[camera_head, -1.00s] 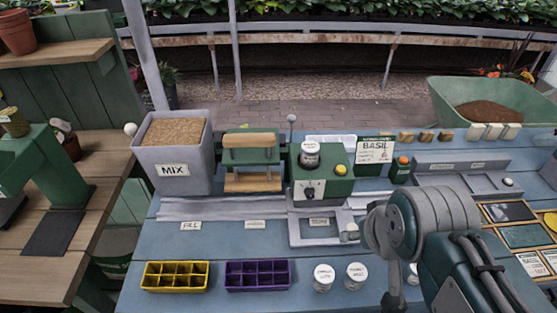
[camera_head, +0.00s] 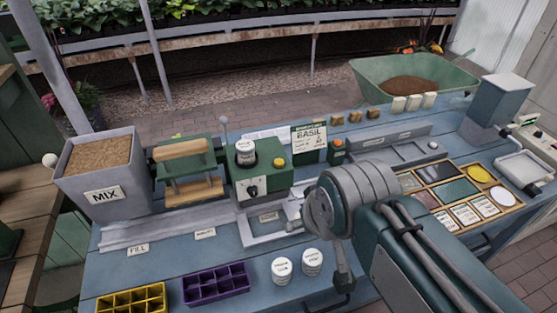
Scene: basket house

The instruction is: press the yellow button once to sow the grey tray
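The yellow button (camera_head: 279,162) is a small round dome on top of the green machine (camera_head: 262,183), right of a white-lidded jar (camera_head: 246,152). A flat light-grey frame (camera_head: 262,238) lies in front of the machine, marked with a small label; I cannot tell whether it is the grey tray or a tray holder, and my arm is close to its right end. My gripper (camera_head: 343,287) seems to be the dark part hanging below my arm's round grey joint, right of the white jars and apart from the button. Its fingers cannot be made out.
A yellow cell tray (camera_head: 133,300) and a purple cell tray (camera_head: 215,284) sit at the front edge. Two white-lidded jars (camera_head: 312,262) stand beside them. The MIX bin (camera_head: 105,193) is at left, the BASIL packet (camera_head: 309,142) behind, the wheelbarrow (camera_head: 365,80) beyond the bench.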

